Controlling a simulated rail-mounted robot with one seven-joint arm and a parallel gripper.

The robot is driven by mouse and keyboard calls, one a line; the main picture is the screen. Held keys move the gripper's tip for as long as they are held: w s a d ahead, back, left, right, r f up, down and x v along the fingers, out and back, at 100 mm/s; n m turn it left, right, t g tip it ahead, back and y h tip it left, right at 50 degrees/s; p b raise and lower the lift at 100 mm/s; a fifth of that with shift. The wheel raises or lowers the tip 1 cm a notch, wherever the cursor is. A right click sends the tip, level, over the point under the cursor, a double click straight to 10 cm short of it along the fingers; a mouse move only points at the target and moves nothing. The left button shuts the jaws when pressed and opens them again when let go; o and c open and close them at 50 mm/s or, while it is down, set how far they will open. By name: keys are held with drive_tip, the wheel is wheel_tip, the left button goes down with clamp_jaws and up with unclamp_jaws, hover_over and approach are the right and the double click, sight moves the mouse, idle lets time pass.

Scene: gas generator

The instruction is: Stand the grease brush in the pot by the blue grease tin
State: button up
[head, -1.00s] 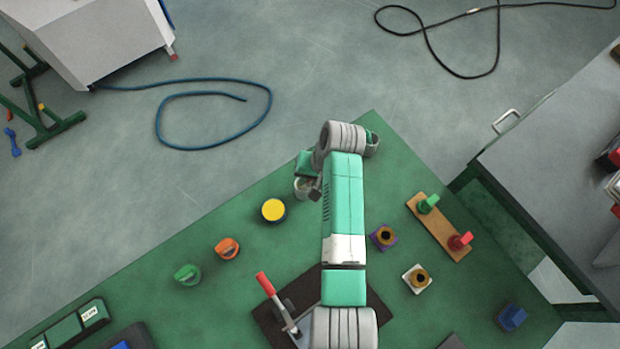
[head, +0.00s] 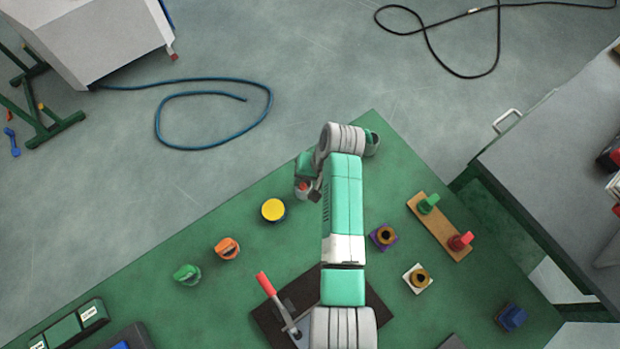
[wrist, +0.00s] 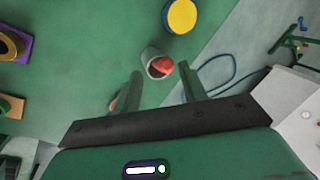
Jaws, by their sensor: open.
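The pot (head: 302,194) is a small grey cup on the green bench, partly hidden by my gripper in the head view. A red brush end (head: 303,186) shows at its mouth. In the wrist view the red brush end (wrist: 161,65) sits inside the pot's (wrist: 150,55) rim, leaning to one side; the rest of the brush is hidden. My gripper (wrist: 160,69) is open, with one finger either side of the pot in the picture; I cannot tell whether either touches the brush. The blue grease tin (head: 273,210), yellow on top, stands near the pot; it also shows in the wrist view (wrist: 181,15).
An orange knob (head: 227,248) and a green knob (head: 187,274) lie left of the tin. A red-handled lever (head: 266,284) stands nearer. A purple-based ring (head: 384,236) and a wooden board (head: 440,228) with green and red knobs are to the right.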

drive_tip(key=p+v, duration=0.2)
drive_tip(key=v, duration=1.1)
drive_tip(key=shift+p, duration=0.3)
drive_tip(key=shift+a+r, duration=0.1)
drive_tip(key=w+a+r+t+h, duration=0.1)
drive_tip(key=w+r+t, duration=0.2)
drive_tip(key=r, duration=0.3)
drive_tip(key=w+a+r+t, duration=0.1)
drive_tip(key=w+r+t, duration=0.3)
drive_tip(key=r, duration=0.2)
wheel_tip(320, 180, up, 18)
drive_tip(key=a+n+t+h, duration=0.1)
drive_tip(key=a+n+t, duration=0.15)
drive_tip(key=t, duration=0.45)
drive_tip(key=s+a+r+t, duration=0.1)
drive_tip(key=s+r+t, duration=0.4)
drive_tip(key=s+r, duration=0.4)
drive_tip(key=s+a+r+t+h, duration=0.1)
drive_tip(key=s+r+t, duration=0.4)
drive_tip(key=s+r, duration=0.4)
wheel_tip(320, 180, up, 6)
drive_tip(key=shift+r+t, duration=0.1)
drive_tip(key=shift+t, duration=0.3)
drive_tip(key=shift+s+m, duration=0.1)
drive_tip(key=shift+m, duration=0.25)
